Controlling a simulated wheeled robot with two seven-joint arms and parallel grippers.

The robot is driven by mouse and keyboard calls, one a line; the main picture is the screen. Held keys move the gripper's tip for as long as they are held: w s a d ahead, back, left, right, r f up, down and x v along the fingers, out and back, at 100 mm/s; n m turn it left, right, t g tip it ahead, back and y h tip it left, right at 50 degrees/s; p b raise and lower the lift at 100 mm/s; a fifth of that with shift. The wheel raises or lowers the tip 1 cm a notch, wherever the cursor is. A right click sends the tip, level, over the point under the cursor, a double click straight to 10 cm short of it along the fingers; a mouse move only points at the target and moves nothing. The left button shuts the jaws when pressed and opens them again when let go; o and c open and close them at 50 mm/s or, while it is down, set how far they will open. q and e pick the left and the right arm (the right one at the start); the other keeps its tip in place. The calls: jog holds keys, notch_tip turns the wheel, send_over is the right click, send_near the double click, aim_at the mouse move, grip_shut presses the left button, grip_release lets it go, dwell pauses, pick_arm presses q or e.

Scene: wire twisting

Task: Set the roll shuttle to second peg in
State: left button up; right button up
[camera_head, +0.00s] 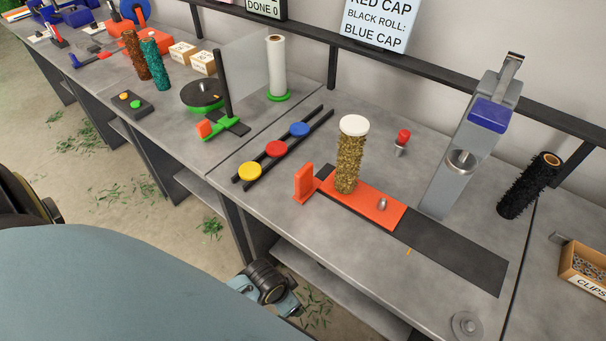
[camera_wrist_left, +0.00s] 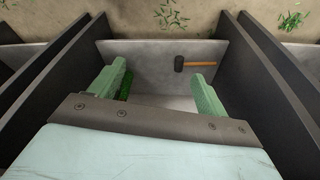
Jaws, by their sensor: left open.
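The roll shuttle (camera_head: 370,205) is a flat orange-red plate with an upright tab (camera_head: 304,184) at its left end. It lies at the left end of a dark strip (camera_head: 453,250) on the bench. A gold bristly roll (camera_head: 348,165) with a white cap (camera_head: 354,125) stands upright on the plate. A small metal peg (camera_head: 382,204) shows on the plate, right of the roll; other pegs cannot be made out. My left gripper (camera_wrist_left: 158,72) shows in the left wrist view, its green fingers apart and empty, over the area below the bench, away from the shuttle. My right gripper is not in view.
Behind the shuttle stand a grey press (camera_head: 465,150) and a small red-topped part (camera_head: 402,142). A rail with yellow, red and blue caps (camera_head: 276,149) lies left. In the left wrist view, dark frames flank the gripper and a mallet (camera_wrist_left: 192,64) lies beyond.

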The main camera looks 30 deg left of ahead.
pick_arm(q)
jog(key=w+d+r+m+h, duration=0.1)
jog(key=w+d+r+m, duration=0.15)
jog(key=r, duration=1.45)
jog(key=w+d+r+m, duration=0.1)
jog(key=w+r+m, duration=0.2)
jog(key=w+m, duration=0.2)
jog(key=w+d+r+m, duration=0.1)
jog(key=w+r+m, duration=0.1)
jog(key=w, duration=0.1)
jog(key=shift+d+r+h+b, duration=0.3)
jog(key=shift+r+b, duration=0.05)
jog(key=w+a+r+m+g+y, duration=0.1)
jog(key=w+a+r+m, duration=0.2)
jog(key=w, duration=0.1)
notch_tip(320, 180, up, 9)
jog(key=m+g+y, duration=0.2)
jog(key=m, duration=0.1)
send_over(304, 169)
jog(key=shift+n, duration=0.25)
notch_tip(304, 169, down, 13)
jog(key=shift+f+b, duration=0.1)
jog(key=shift+b, duration=0.9)
jog(key=shift+c, duration=0.2)
